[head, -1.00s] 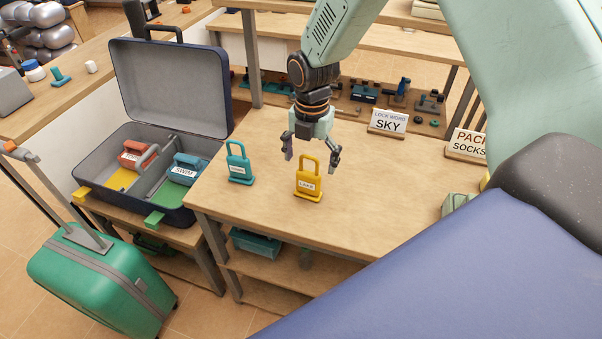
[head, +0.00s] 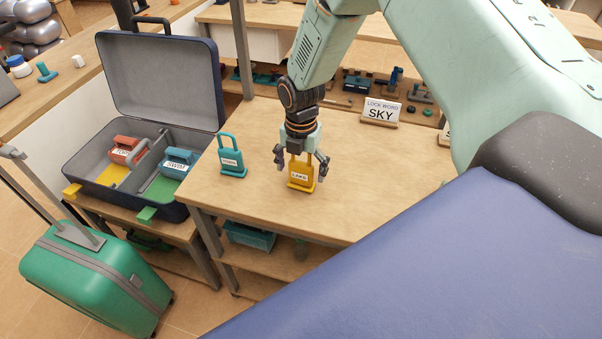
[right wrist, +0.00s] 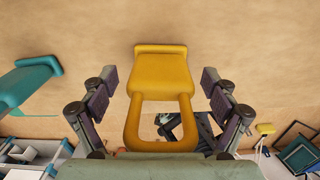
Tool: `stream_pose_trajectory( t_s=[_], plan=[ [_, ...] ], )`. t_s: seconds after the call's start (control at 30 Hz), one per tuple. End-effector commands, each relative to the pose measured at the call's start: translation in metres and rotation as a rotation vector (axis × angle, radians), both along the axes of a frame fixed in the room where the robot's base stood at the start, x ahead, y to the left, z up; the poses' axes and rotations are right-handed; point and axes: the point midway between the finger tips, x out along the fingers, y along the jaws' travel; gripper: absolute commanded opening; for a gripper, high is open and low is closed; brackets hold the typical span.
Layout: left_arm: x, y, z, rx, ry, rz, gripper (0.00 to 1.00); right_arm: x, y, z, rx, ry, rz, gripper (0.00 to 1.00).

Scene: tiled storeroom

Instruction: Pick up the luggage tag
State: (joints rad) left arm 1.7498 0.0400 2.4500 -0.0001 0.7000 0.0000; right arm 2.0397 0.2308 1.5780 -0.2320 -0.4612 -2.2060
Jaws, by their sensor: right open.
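A yellow padlock-shaped tag (head: 301,183) with a white label that seems to read LAKE stands upright on the wooden table. My right gripper (head: 300,166) points down over it, open, with one finger on each side. In the right wrist view the yellow tag (right wrist: 161,72) lies between the spread fingers (right wrist: 160,98), with gaps on both sides. A similar teal tag (head: 231,161) stands to its left; its label is too small to read. It also shows at the left of the wrist view (right wrist: 28,80). My left gripper is not in view.
An open suitcase (head: 160,80) at left holds a red item (head: 124,150) and a blue item (head: 178,163). A LOCK WORD SKY sign (head: 381,111) stands at the table's back. A green suitcase (head: 95,280) is on the floor. The table right of the yellow tag is clear.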

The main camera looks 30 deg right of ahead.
Motion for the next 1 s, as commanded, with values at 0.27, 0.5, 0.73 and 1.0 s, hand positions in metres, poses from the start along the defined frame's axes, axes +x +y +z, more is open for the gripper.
stream_pose_trajectory(
  t_s=[0.27, 0.5, 0.73, 1.0],
  plan=[
    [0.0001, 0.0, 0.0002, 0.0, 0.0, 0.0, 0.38, 0.0005, -0.0007, 0.0003, 0.0, 0.0, 0.0, 0.71],
    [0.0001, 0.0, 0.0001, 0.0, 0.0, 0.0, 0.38, 0.0003, -0.0007, 0.0002, 0.0, 0.001, 0.0, 0.5],
    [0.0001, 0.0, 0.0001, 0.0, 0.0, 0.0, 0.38, 0.0002, -0.0006, 0.0002, 0.0, 0.001, 0.0, 0.31],
    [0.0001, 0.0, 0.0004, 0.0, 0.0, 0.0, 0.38, 0.0006, -0.0006, 0.0024, 0.0, 0.0, 0.0, 0.29]
  ],
)
